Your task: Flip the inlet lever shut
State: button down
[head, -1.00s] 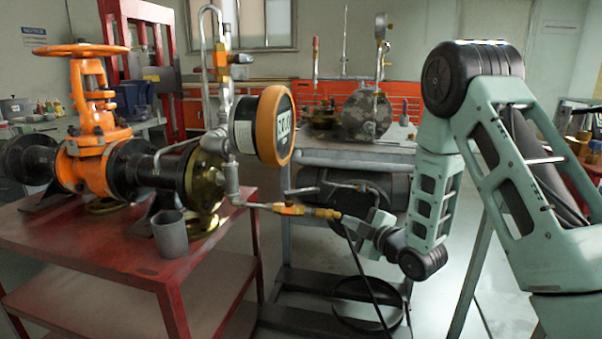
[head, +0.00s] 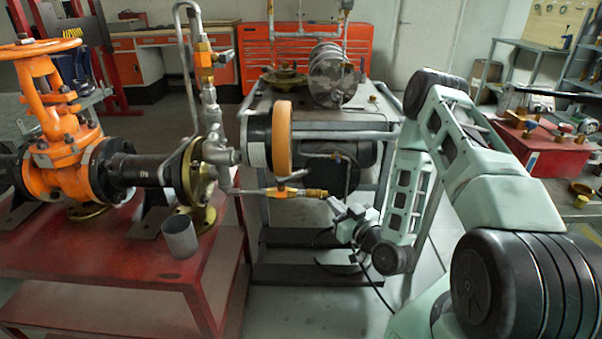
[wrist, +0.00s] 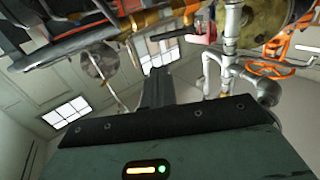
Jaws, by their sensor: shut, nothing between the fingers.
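The inlet valve (head: 283,192) is a small orange and brass body on the thin pipe that runs right from the gate valve's flange. Its lever (head: 292,177) appears as a small handle just above the body; its exact angle is hard to tell. In the wrist view a red handle (wrist: 171,31), likely this lever, lies near the top beside grey piping. My gripper (head: 334,204) is shut and empty, just below and right of the valve's brass end (head: 315,193). Whether it touches the brass end cannot be told. In the wrist view my gripper (wrist: 155,75) points up toward the piping.
The orange gate valve (head: 64,130) stands on the red table (head: 80,245) at left, with a grey cup (head: 180,237) near the edge. A grey cart (head: 262,100) stands behind. Floor at front centre is clear.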

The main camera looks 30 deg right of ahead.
aim_at(305, 174)
jog(key=shift+w, duration=0.1)
jog(key=w+p, duration=0.1)
jog(key=w, duration=1.2)
jog(key=shift+w+d, duration=0.15)
jog(key=shift+w, duration=0.25)
jog(key=shift+w+d, duration=0.1)
jog(key=y, duration=0.1)
jog(key=w+n+y+b, duration=0.1)
jog(key=n+y+b, duration=0.1)
jog(key=shift+w+d+f+y, duration=0.15)
jog(key=shift+d+f+y, duration=0.05)
jog(key=shift+d+y, duration=0.2)
jog(key=w+n+y+b, duration=0.1)
jog(key=y, duration=0.1)
jog(key=n+g+y+b, duration=0.1)
jog(key=n+y+b, duration=0.1)
jog(key=shift+w+d+g, duration=0.15)
jog(key=shift+w+g, duration=0.15)
jog(key=shift+w, duration=0.1)
jog(key=w+n+g+y+b, duration=0.1)
jog(key=y, duration=0.1)
jog(key=w+n+g+y+b, duration=0.1)
jog(key=n+g+y, duration=0.1)
jog(key=shift+w+n+y, duration=0.2)
jog(key=shift+n+y, duration=0.1)
jog(key=shift+w+a+r+y+b, duration=0.15)
jog(key=shift+w+a+y+b, duration=0.05)
jog(key=shift+w+y+b, duration=0.15)
jog(key=shift+s+d, duration=0.1)
jog(key=shift+s, duration=0.05)
